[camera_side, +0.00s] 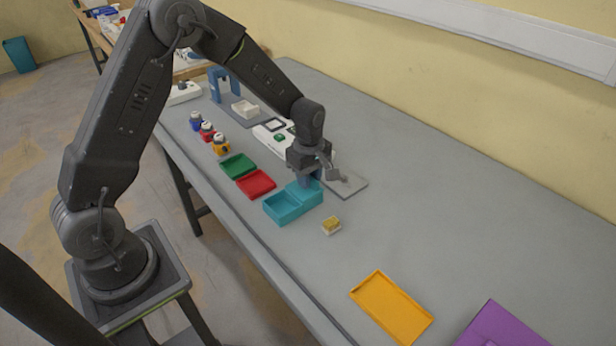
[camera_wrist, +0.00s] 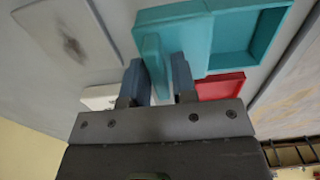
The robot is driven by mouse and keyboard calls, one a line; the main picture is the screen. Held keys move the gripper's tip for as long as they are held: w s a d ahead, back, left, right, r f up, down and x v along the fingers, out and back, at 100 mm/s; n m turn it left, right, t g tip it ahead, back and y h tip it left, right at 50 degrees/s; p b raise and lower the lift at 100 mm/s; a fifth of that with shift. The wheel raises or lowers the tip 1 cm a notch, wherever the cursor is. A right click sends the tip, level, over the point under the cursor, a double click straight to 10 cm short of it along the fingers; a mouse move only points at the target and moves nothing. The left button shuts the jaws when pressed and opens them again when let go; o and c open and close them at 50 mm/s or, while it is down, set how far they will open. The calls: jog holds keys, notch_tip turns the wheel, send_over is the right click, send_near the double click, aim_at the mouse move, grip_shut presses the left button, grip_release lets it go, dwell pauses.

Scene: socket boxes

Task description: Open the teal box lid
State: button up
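The teal box (camera_side: 283,208) stands on the grey table, and its hollow inside shows from above. It also shows in the wrist view (camera_wrist: 257,38), at top right. A flat teal lid panel (camera_wrist: 190,32) lies beside the hollow, swung over to the side of the box. A narrow teal tab (camera_wrist: 154,62) stands at the panel's outer edge. My gripper (camera_wrist: 158,80) has its two blue-grey fingers apart, one on each side of this tab, with what look like thin gaps. In the side view my gripper (camera_side: 309,182) is low over the lid panel and partly hides it.
Red (camera_side: 256,183) and green (camera_side: 238,166) trays lie left of the box. A grey plate (camera_side: 345,184) lies behind my gripper. An orange tray (camera_side: 391,307) and a purple one (camera_side: 500,328) lie right; table between is clear.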

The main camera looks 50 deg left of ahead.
jog(key=shift+o, duration=1.3)
jog(key=shift+r, duration=0.1)
notch_tip(320, 180, up, 14)
jog(key=shift+s, duration=0.1)
jog(key=s+d+r+m+t, duration=0.2)
jog(key=s+d+r+m, duration=0.1)
jog(key=s+r+m, duration=0.5)
jog(key=s+d+r+m+t, duration=0.1)
jog(key=s+d+m+t, duration=0.1)
jog(key=s+m, duration=0.8)
jog(key=s+t, duration=0.1)
jog(key=s, duration=0.4)
jog(key=shift+s+d+t, duration=0.15)
jog(key=shift+d+t, duration=0.05)
jog(key=shift+t, duration=0.1)
